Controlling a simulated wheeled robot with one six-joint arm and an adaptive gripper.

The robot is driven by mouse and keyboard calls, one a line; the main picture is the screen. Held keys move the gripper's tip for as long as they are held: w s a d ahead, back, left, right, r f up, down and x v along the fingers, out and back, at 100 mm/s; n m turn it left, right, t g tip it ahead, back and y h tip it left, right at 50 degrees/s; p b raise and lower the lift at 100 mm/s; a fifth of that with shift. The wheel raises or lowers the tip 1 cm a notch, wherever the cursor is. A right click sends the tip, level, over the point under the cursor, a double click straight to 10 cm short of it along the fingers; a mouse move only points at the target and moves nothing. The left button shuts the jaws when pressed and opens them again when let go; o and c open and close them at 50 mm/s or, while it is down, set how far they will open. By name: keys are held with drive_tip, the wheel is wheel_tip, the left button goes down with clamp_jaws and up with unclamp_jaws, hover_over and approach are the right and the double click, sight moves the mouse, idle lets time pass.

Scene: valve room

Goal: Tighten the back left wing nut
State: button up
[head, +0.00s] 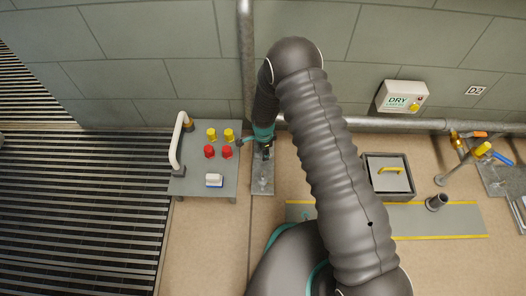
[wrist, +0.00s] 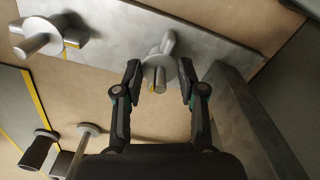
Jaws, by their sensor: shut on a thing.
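A grey metal wing nut (wrist: 160,68) with a round flange sits on a grey plate (wrist: 215,50), between the two fingers of my gripper (wrist: 160,82). My gripper is shut on it, one finger on each side; the exact contact is hard to see. A short yellow mark shows beside its base. A second wing nut (wrist: 48,36) stands apart to the left in the wrist view, also with a yellow mark. In the head view my gripper (head: 265,150) is low over the back end of the narrow plate (head: 262,186), and hides the held nut there.
Left of my gripper in the head view stands a grey table (head: 190,185) with red and yellow knobs and a white handle. A vertical pipe (head: 246,60) and the wall are close behind. A lidded box (head: 388,185) and a short dark pipe (head: 437,202) stand to the right.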

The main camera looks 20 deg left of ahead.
drive_tip(key=o, duration=1.1)
wheel_tip(320, 180, up, 12)
idle(0.5)
